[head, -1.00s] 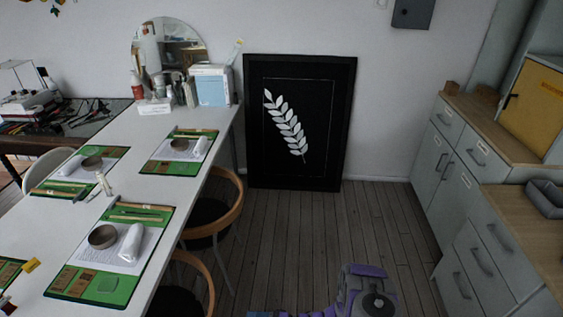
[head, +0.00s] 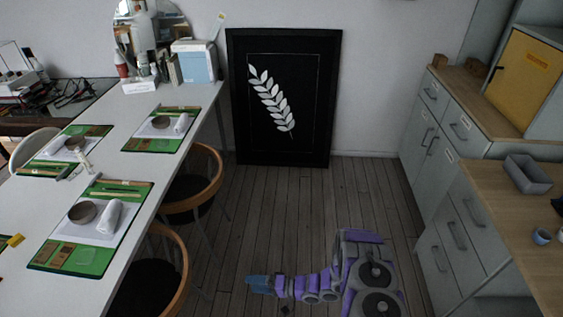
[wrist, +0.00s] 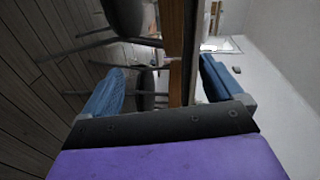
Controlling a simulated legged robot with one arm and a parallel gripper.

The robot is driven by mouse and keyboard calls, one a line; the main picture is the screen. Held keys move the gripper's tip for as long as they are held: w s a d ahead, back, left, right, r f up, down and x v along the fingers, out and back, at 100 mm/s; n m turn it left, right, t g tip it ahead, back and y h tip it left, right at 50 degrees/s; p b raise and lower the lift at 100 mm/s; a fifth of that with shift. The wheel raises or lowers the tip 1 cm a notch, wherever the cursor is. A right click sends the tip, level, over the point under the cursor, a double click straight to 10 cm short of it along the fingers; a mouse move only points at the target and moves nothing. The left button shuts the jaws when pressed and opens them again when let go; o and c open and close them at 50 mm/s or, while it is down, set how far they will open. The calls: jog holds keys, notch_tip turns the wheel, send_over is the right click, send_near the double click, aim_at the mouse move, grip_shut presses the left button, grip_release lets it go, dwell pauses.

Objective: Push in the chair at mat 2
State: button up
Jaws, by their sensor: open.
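Two chairs with curved wooden backs and dark seats stand along the right side of the white table (head: 150,190). The far chair (head: 213,180) and the near chair (head: 182,285) both sit partly under the edge. Green mats lie on the table, including the near right mat (head: 70,257) and the far right mat (head: 150,145). I cannot tell which is mat 2. My gripper (head: 258,284) is open and low over the floor, right of the near chair.
The plank floor (head: 300,210) is clear between the table and the grey cabinets (head: 450,230) on the right. A black framed leaf picture (head: 280,150) leans on the back wall. A counter with a grey tray (head: 527,175) stands at the right.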

jog(key=w+d+r+n+t+h, duration=0.1)
jog(key=w+d+r+t+h, duration=0.1)
jog(key=w+d+r+h, duration=0.55)
jog(key=w+d+r+n+t+h, duration=0.15)
jog(key=w+d+r, duration=0.3)
jog(key=w, duration=0.65)
jog(key=s+d+r+m+t+h, duration=0.1)
jog(key=s+d+r+m+h, duration=0.1)
jog(key=d+r+h, duration=0.85)
jog(key=s+d+r+m+g, duration=0.1)
jog(key=s+d+r+g, duration=0.15)
jog(key=s+r, duration=0.8)
jog(key=s+d+r+g, duration=0.2)
jog(key=s+d+r, duration=0.35)
jog(key=s, duration=0.75)
jog(key=s+a+r+g+y, duration=0.1)
jog(key=s+a+r, duration=0.1)
jog(key=s, duration=0.5)
jog(key=s+a+r+g+y, duration=0.1)
jog(key=s+a+r, duration=0.1)
jog(key=s, duration=0.6)
jog(key=s+a+r+g+y, duration=0.1)
jog(key=s+a, duration=0.3)
jog(key=s, duration=0.4)
jog(key=shift+r+n+g, duration=0.4)
jog(key=shift+n+g, duration=0.05)
jog(key=shift+g, duration=0.15)
